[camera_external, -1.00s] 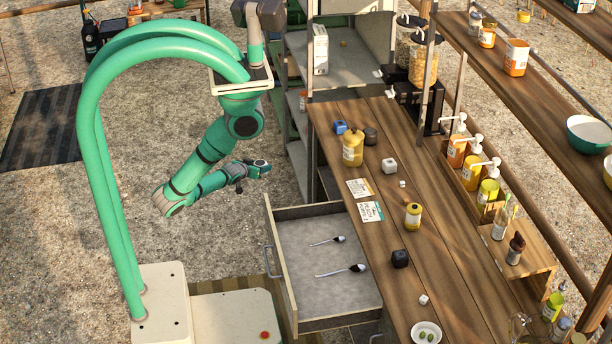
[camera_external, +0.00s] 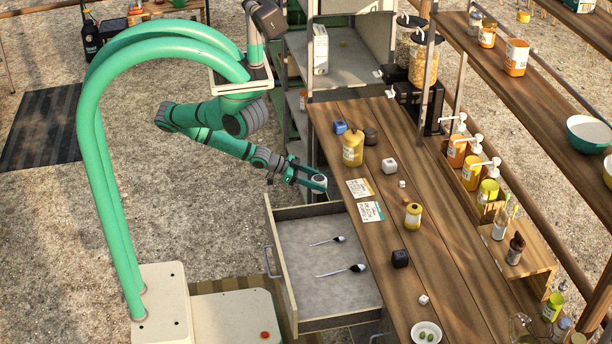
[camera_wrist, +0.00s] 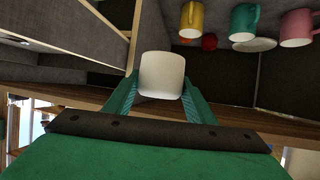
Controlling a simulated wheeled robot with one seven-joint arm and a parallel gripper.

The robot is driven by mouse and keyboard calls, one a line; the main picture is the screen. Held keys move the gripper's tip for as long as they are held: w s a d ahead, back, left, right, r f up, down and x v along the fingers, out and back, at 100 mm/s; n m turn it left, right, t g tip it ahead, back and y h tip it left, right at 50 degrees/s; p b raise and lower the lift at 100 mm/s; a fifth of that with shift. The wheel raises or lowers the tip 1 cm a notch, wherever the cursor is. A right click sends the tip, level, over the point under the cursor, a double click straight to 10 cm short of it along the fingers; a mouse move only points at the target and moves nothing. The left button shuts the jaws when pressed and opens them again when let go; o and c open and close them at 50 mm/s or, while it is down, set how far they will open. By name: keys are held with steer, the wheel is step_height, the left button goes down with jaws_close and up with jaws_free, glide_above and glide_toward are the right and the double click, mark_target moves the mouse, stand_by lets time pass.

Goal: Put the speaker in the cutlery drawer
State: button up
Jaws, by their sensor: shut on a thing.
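My gripper (camera_external: 318,184) is shut on a small white block with rounded edges (camera_wrist: 161,75), seen between both fingers in the wrist view. The block may be the speaker; no marking on it shows. In the external view it is too small to make out. The cutlery drawer (camera_external: 290,270) is pulled open, with two spoons (camera_external: 342,271) lying apart on its grey floor. My gripper is above the drawer's far end, near the counter's left edge. The drawer seems to show in the wrist view as grey panels (camera_wrist: 75,35) at upper left.
The wooden counter (camera_external: 345,240) beside the drawer holds a yellow jar (camera_external: 352,150), small cubes, cards (camera_external: 370,211), a yellow bottle (camera_external: 413,216) and a dish (camera_external: 426,333). A shelf unit (camera_external: 345,70) stands behind. Mugs (camera_wrist: 243,22) show in the wrist view.

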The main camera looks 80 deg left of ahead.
steer(key=d+r+m+g+h, duration=0.2)
steer(key=d+r+m+h, duration=0.15)
steer(key=d, duration=0.65)
steer(key=r+m+g+h, duration=0.2)
steer(key=m+g+h, duration=0.35)
steer(key=m, duration=0.25)
glide_above(324, 266)
steer(key=shift+n+g, duration=0.25)
step_height(324, 266, down, 10)
steer(key=shift+a+r, duration=0.1)
steer(key=shift+r, duration=0.05)
steer(key=o, duration=1.1)
steer(key=shift+o, duration=0.2)
